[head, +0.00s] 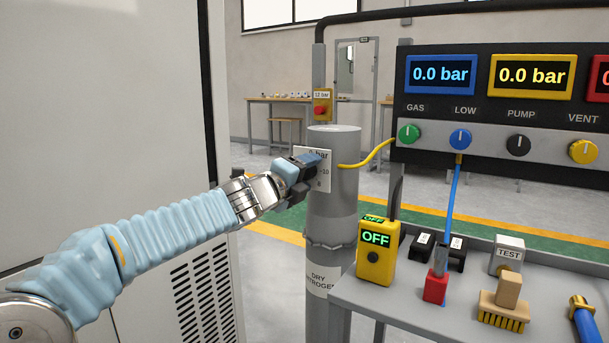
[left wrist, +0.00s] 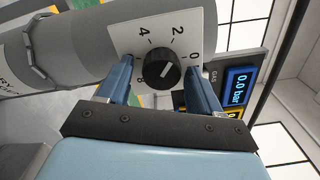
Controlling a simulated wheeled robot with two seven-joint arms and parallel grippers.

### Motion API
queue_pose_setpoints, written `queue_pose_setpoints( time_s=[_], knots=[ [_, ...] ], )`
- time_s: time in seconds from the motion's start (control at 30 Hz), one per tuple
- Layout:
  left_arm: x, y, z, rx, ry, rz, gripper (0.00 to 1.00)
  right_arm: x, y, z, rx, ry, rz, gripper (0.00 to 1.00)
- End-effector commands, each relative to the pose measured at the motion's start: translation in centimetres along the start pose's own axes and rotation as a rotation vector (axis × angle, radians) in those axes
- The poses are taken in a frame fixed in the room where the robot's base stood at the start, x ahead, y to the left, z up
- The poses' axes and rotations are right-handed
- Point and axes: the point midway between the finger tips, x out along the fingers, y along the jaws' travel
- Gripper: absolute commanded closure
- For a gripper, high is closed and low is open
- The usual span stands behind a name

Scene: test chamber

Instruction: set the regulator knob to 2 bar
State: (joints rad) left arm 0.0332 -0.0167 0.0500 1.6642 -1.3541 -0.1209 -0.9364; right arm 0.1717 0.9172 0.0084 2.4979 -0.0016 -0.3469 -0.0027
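The regulator knob (left wrist: 161,68) is black and round with a pale pointer line, on a white dial plate (left wrist: 125,40) marked 0, 2, 4 and 8. The line seems to lie toward the 0 side, but its exact reading is unclear. The plate also shows in the head view (head: 324,184) on the grey cylinder (head: 336,215), where my left gripper hides the knob. My left gripper (head: 302,172) is open in front of the dial. In the left wrist view its two blue fingers (left wrist: 158,66) stand either side of the knob, apparently not gripping it. My right gripper is not in view.
A dark panel (head: 500,56) with 0.0 bar displays and coloured knobs stands at the right. A yellow hose (head: 368,158) runs from the cylinder to it. A grey bench (head: 400,310) below holds a yellow OFF meter (head: 376,262) and a brush (head: 503,305). A large pale cabinet (head: 100,120) is left.

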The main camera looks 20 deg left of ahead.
Motion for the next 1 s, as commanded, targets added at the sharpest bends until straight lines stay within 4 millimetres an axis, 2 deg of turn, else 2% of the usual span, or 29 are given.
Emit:
queue_pose_setpoints(
  time_s=[0.27,0.37,0.7,0.83,1.0],
  knots=[
    [-0.6,-0.1,0.2,0.000,-0.004,0.000,0.35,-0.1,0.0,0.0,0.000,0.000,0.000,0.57],
    [-2.1,-0.1,0.3,0.000,-0.005,0.000,0.35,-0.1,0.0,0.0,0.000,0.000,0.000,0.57],
    [-10.3,-0.4,0.2,0.002,-0.004,-0.001,0.35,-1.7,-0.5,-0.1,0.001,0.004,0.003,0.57],
    [-12.4,-0.3,0.2,0.000,-0.003,-0.001,0.35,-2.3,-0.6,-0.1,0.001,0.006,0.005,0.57],
    [-13.7,-0.1,0.0,0.000,-0.001,0.001,0.35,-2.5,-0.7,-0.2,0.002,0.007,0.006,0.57]
  ],
)
